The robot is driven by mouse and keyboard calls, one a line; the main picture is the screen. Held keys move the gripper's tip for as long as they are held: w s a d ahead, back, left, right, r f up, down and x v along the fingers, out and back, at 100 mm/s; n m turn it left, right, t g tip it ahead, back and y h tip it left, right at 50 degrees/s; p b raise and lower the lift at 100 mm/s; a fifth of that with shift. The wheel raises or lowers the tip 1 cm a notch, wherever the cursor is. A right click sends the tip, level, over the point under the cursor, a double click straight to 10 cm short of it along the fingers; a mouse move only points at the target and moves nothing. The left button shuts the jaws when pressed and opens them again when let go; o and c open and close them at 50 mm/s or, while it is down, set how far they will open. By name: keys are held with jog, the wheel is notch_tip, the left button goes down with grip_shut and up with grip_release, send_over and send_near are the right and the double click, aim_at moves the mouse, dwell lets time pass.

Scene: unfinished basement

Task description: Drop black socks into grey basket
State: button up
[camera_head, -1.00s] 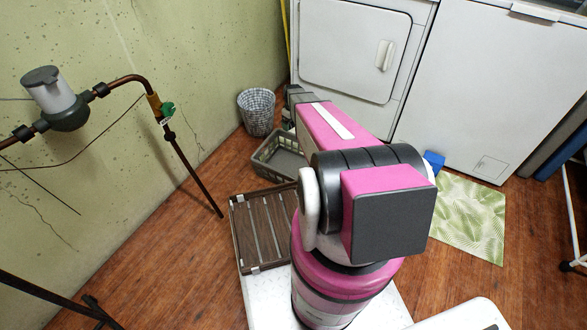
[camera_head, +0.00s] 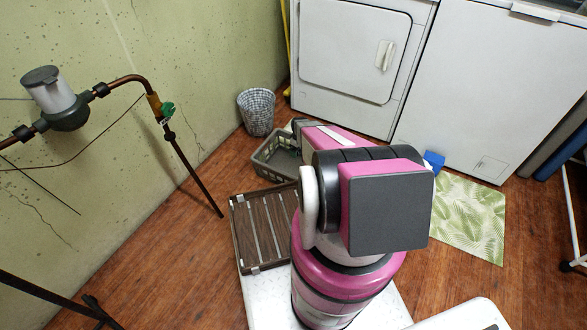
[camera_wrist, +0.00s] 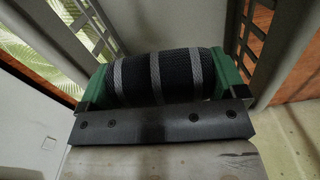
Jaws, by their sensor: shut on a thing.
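The black socks (camera_wrist: 160,76), rolled up with grey stripes, are in the wrist view. My gripper (camera_wrist: 163,82) is shut on them, with a green-edged finger at each end of the roll. The grey basket (camera_head: 266,170) stands on the floor at the middle in the head view, partly hidden by my arm. Its slotted grey wall (camera_wrist: 290,38) also shows in the wrist view, beyond the socks. The socks are over or within the basket; I cannot tell how deep. In the head view the socks and fingertips are hidden.
A woven wastebasket (camera_head: 257,112) stands behind the basket near the wall. A slatted brown tray (camera_head: 262,228) lies in front. White appliances (camera_head: 353,48) stand at the back. A leaf-print mat (camera_head: 468,220) and a blue item (camera_head: 434,163) are to the right.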

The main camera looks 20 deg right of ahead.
jog(key=shift+f, duration=1.35)
jog(key=o, duration=0.6)
jog(key=shift+r, duration=0.2)
notch_tip(320, 180, up, 10)
jog(key=shift+r, duration=0.25)
